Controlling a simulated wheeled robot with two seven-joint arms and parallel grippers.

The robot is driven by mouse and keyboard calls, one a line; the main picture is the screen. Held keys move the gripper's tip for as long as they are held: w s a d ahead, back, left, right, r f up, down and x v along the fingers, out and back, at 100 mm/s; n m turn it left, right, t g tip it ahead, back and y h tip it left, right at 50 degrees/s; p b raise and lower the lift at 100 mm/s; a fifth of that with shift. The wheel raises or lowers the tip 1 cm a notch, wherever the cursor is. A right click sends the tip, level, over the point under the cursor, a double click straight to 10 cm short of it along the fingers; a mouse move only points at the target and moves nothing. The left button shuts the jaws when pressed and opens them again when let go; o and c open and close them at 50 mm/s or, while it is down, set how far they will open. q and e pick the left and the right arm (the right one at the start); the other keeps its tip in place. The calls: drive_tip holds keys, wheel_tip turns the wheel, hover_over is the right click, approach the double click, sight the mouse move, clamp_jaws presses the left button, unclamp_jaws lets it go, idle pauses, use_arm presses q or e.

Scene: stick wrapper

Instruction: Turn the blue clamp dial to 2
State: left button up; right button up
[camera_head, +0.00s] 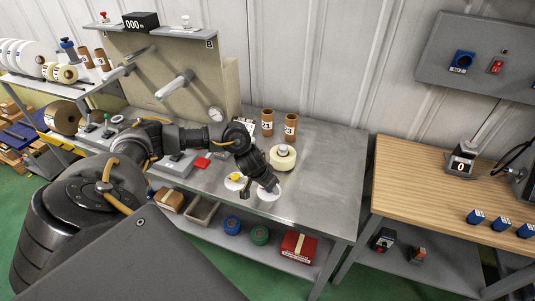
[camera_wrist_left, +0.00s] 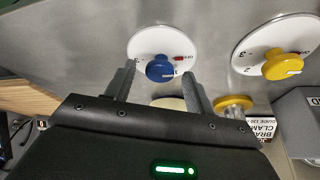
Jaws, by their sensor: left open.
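The blue clamp dial (camera_wrist_left: 160,68) is a round blue knob on a white disc (camera_wrist_left: 150,42) with printed numbers and a red OFF mark. A white mark on the knob's lower right faces near the 1; its exact setting is hard to read. My left gripper (camera_wrist_left: 159,72) is open, one finger on each side of the knob; I cannot tell whether they touch it. In the head view my left gripper (camera_head: 268,189) covers the blue knob, and only the white disc (camera_head: 268,197) shows. My right gripper is not in view.
A yellow dial (camera_wrist_left: 279,62) on its own white disc is beside the blue one, also in the head view (camera_head: 235,177). A cream roll (camera_head: 283,158) and brown tubes (camera_head: 267,122) stand behind on the steel bench (camera_head: 325,165). The bench's right side is clear.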

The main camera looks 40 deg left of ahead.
use_arm(q)
drive_tip(key=c, duration=1)
drive_tip(key=shift+o, duration=0.2)
